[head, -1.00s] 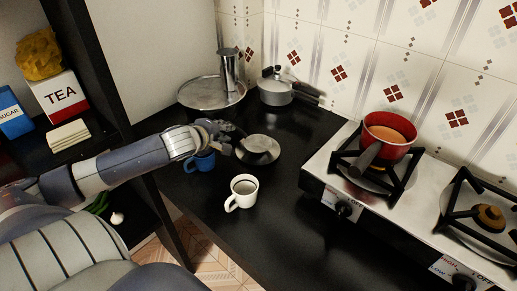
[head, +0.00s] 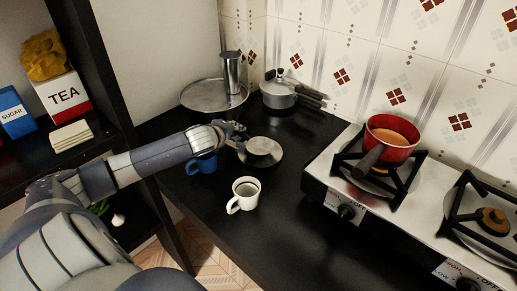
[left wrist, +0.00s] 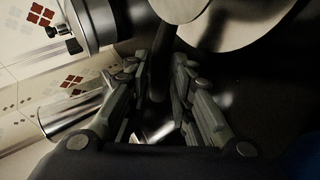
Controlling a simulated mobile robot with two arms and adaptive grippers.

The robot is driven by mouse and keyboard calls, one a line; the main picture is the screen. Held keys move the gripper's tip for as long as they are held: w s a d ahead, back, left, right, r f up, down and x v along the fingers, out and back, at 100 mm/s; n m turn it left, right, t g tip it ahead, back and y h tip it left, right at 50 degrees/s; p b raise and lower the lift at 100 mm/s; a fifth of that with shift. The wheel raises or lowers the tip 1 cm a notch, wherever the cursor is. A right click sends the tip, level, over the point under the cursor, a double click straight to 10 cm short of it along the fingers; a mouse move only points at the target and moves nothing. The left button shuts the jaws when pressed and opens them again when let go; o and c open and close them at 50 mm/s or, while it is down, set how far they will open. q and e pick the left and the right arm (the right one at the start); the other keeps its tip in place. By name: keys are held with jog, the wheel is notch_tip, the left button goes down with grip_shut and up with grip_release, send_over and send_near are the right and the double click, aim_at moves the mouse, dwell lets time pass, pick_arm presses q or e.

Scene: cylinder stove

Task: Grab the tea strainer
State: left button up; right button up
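The tea strainer (head: 262,146) looks like a round metallic piece with a dark handle, lying on the black counter beyond the white cup. My left gripper (head: 236,131) is at its left, on the handle side. In the left wrist view, the dark handle (left wrist: 161,75) runs between the two fingers of my left gripper (left wrist: 158,66). The fingers stand apart, with a gap visible beside the handle, so the gripper looks open around it. Round pale metal (left wrist: 240,22) fills the top of that view. My right gripper is not in view.
A blue cup (head: 205,165) sits below my left wrist, and a white cup (head: 243,194) stands nearby. A metal tray (head: 205,97) with a cylinder (head: 231,72) and a lidded pot (head: 278,94) are behind. The stove (head: 335,165) with a red pan (head: 388,150) is right.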

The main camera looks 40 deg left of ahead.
pick_arm(q)
jog(key=shift+x, duration=1.4)
jog(key=shift+c, duration=0.5)
grip_shut()
jog(key=shift+r, duration=0.15)
